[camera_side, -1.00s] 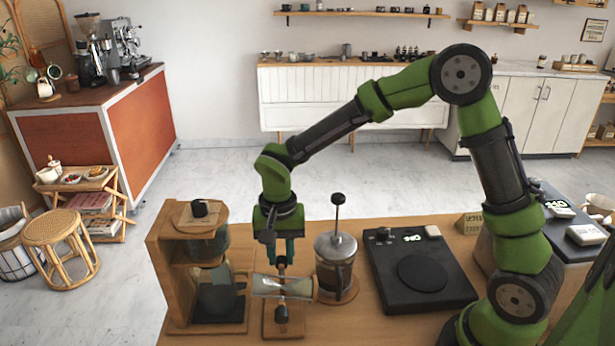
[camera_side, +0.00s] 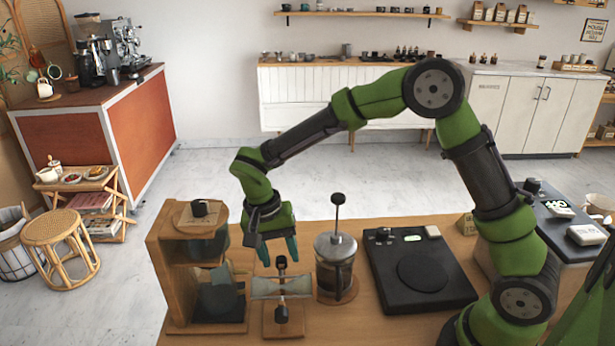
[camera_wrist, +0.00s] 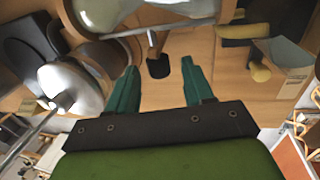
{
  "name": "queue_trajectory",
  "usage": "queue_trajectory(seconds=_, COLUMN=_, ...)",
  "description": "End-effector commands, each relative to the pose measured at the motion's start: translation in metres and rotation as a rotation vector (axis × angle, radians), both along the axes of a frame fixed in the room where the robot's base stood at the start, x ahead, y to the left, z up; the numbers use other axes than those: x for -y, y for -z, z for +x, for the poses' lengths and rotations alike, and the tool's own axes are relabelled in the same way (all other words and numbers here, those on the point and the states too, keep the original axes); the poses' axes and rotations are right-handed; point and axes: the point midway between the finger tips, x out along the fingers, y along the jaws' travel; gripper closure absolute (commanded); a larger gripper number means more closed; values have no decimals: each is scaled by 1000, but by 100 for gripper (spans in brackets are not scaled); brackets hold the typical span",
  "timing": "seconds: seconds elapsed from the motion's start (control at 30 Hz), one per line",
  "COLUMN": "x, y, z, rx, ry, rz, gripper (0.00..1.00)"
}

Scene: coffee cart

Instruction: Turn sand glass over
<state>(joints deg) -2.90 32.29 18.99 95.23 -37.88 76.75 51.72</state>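The sand glass (camera_side: 268,287) lies roughly level on its side, held at its middle by an upright stand with black knobs and a wooden base (camera_side: 271,330). Part of its glass (camera_wrist: 150,14) crosses the top of the wrist view. My gripper (camera_side: 279,258) is tilted, above and slightly behind the sand glass in the side view. In the wrist view my gripper's two teal fingers (camera_wrist: 160,78) are spread apart with nothing between them. They appear clear of the glass.
A French press (camera_side: 335,265) stands close on the right and also shows in the wrist view (camera_wrist: 72,88). A wooden dripper stand with a carafe (camera_side: 160,262) is close on the left. A black scale (camera_side: 400,305) lies further right.

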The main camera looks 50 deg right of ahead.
Motion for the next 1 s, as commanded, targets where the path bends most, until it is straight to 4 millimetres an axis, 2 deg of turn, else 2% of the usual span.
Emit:
queue_trajectory(seconds=0.17, x=0, y=-3, z=0, rx=1, ry=0, rz=1, gripper=49)
queue_trajectory(seconds=0.27, x=-2, y=-12, z=2, rx=3, ry=2, rz=0, gripper=49)
queue_trajectory(seconds=0.37, x=-5, y=-30, z=4, rx=4, ry=2, rz=1, gripper=49)
queue_trajectory(seconds=0.8, x=-19, y=-132, z=19, rx=4, ry=0, rz=1, gripper=49)
queue_trajectory(seconds=1.0, x=-22, y=-158, z=22, rx=1, ry=0, rz=0, gripper=49)
